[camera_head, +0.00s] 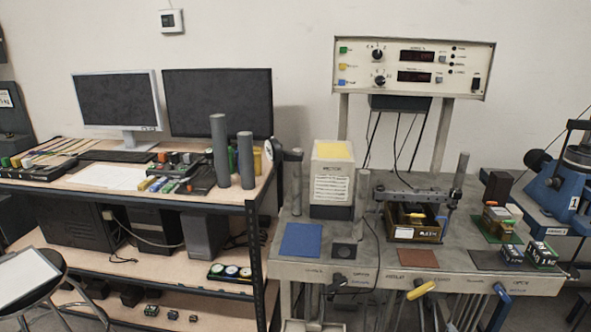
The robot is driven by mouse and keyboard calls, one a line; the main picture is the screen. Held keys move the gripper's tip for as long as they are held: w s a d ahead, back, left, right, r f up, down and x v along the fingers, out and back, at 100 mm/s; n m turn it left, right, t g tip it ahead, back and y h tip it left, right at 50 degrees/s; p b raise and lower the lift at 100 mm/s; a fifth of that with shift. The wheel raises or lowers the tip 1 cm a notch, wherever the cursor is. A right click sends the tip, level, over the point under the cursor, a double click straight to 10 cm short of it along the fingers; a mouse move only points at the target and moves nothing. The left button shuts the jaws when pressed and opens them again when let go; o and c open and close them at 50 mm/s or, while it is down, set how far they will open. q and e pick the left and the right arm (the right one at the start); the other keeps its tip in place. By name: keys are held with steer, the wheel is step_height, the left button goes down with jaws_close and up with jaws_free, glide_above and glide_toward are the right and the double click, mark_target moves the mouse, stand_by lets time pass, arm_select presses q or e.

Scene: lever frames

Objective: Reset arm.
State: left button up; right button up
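Neither of my grippers shows in the head view, and no arm of mine is clearly seen. A grey workbench (375,262) stands at centre right. Along its front edge are several levers: a black-handled lever (341,281) at left, a yellow-handled lever (421,290) in the middle, and a blue-handled lever (502,294) at right. The labels by the levers are too small to read surely. Nothing touches the levers.
The bench holds a blue mat (301,240), a white box (332,172), and a brown-black fixture (415,222). A control panel (414,67) stands behind. A wooden shelf desk (110,197) with two monitors is at left; a stool (28,278) stands in front of it.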

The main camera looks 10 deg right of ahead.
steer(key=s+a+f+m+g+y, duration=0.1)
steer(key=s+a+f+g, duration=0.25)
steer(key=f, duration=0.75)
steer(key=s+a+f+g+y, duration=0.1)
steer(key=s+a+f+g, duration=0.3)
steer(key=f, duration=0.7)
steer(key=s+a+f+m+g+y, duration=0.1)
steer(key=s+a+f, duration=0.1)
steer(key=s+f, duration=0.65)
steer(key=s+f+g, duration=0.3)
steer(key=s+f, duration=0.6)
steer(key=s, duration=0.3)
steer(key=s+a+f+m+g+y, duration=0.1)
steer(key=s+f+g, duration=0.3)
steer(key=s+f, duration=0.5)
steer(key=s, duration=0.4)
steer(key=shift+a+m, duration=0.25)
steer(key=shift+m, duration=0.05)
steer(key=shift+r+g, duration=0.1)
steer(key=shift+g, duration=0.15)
